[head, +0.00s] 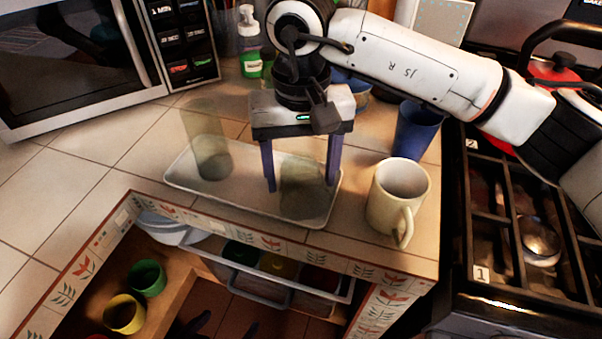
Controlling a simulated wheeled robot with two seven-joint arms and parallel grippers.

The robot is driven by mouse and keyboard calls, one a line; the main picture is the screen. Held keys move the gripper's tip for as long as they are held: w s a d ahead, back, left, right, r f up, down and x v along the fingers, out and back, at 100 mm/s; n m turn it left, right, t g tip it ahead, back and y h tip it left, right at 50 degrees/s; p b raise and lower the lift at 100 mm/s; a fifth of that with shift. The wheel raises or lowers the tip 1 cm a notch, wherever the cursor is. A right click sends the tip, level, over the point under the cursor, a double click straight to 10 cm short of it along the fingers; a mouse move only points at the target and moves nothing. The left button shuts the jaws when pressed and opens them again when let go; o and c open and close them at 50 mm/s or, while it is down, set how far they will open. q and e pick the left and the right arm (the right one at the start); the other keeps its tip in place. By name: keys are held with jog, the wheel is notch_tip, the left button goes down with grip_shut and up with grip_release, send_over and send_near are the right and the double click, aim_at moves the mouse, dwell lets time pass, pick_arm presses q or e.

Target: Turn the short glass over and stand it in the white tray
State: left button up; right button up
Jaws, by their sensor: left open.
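The white tray (242,190) lies on the tiled counter near its front edge. The short glass (302,201), clear and greenish, stands in the right part of the tray; I cannot tell which end is up. My left gripper (300,186) points down over it, open, with one purple finger on each side of the glass. Whether the fingers touch the glass is not clear. A taller see-through glass (207,145) stands in the left part of the tray. My right gripper is not in view.
A cream mug (398,190) stands just right of the tray, with a blue cup (416,130) behind it. A soap bottle (249,45) and a microwave (80,60) are at the back. The stove (500,230) is at the right. An open drawer (270,290) lies below the counter edge.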

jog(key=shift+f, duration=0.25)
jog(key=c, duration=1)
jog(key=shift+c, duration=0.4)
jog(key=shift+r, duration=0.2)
